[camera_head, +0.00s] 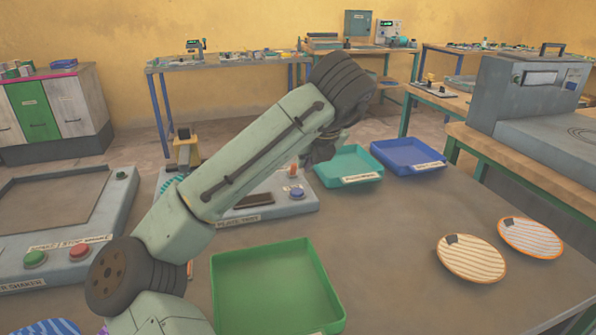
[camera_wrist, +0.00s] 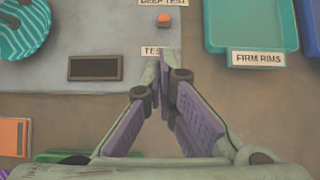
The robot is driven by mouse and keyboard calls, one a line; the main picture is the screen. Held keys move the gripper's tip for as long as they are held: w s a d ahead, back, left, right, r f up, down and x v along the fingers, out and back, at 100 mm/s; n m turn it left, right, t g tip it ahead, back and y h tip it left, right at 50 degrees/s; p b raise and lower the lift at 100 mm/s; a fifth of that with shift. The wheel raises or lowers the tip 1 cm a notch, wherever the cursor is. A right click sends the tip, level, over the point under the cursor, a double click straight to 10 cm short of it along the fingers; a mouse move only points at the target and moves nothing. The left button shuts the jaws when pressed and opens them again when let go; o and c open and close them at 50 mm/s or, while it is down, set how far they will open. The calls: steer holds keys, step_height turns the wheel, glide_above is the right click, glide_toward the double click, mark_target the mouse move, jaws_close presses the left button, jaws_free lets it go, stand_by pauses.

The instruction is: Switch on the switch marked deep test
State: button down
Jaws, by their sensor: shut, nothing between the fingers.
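A second label starting "TES" (camera_wrist: 152,51) is partly covered by my fingers. My gripper (camera_wrist: 162,66) is shut and empty, its tips below the orange switch in the picture. A blue button (camera_head: 297,193) shows at the panel's right in the head view.
A teal tray (camera_head: 349,182) labelled firm rims and a blue tray (camera_head: 437,166) lie right of the press. A green tray (camera_head: 322,300) is in front. Two striped plates (camera_head: 446,267) (camera_head: 510,248) lie at right. Another panel with green and red buttons (camera_head: 79,252) is at left.

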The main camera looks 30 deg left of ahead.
mark_target(293, 169)
steer(key=x, duration=0.9)
steer(key=shift+w+a+f+p, duration=0.2)
steer(key=shift+f+p, duration=0.1)
steer(key=shift+p, duration=0.1)
